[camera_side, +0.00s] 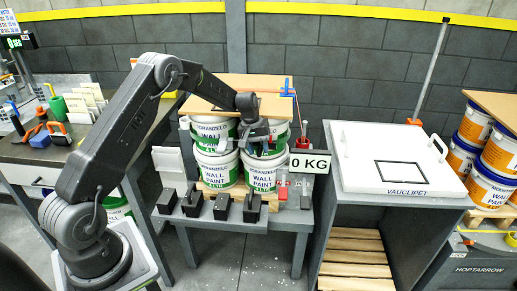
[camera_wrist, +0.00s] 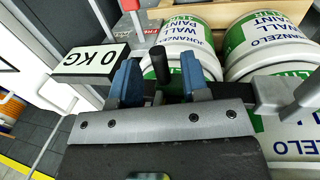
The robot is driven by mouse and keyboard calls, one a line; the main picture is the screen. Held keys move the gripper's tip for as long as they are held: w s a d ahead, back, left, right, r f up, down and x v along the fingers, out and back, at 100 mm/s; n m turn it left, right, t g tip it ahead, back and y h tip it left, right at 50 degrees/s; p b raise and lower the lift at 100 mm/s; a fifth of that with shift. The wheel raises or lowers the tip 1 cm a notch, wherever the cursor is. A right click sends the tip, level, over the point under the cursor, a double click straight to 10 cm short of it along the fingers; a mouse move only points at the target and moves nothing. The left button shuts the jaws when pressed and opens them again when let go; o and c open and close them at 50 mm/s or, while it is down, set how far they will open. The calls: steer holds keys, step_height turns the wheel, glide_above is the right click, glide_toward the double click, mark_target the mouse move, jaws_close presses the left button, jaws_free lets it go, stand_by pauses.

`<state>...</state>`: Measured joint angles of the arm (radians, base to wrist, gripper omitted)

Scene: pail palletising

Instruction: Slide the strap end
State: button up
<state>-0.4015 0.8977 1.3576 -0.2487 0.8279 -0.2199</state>
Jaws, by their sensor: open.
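White-and-green wall paint pails (camera_side: 212,168) are stacked in two layers on a small wooden pallet, with a wooden board (camera_side: 228,88) on top. They also show in the wrist view (camera_wrist: 265,45). My gripper (camera_side: 262,146) is in front of the upper pails. In the wrist view my gripper (camera_wrist: 160,78) has its two blue-padded fingers apart. A short dark post (camera_wrist: 158,62) shows between the fingers; I cannot tell whether it is the strap end or whether it lies within their reach. No strap can be made out clearly.
A scale sign (camera_side: 309,163) reading 0 KG stands right of the pails. Several dark blocks (camera_side: 222,205) line the bench front. A white-lidded cabinet (camera_side: 398,165) stands at right, orange-labelled pails (camera_side: 502,150) beyond it. A tool bench (camera_side: 40,150) is at left.

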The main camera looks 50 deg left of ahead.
step_height(320, 180, up, 13)
steer(key=s+a, duration=0.1)
steer(key=a, duration=0.1)
steer(key=shift+s, duration=0.4)
steer(key=shift+d+r, duration=0.1)
steer(key=shift+r, duration=0.05)
steer(key=s+d+r+m+t+y, duration=0.15)
steer(key=s+d+r+m, duration=0.25)
steer(key=s+d+r, duration=0.9)
steer(key=s+d+f+m+t, duration=0.1)
steer(key=s+d, duration=0.3)
steer(key=s, duration=0.5)
steer(key=s+d+f+m+t, duration=0.1)
steer(key=s+d+m, duration=0.3)
steer(key=s, duration=0.6)
steer(key=shift+f, duration=0.45)
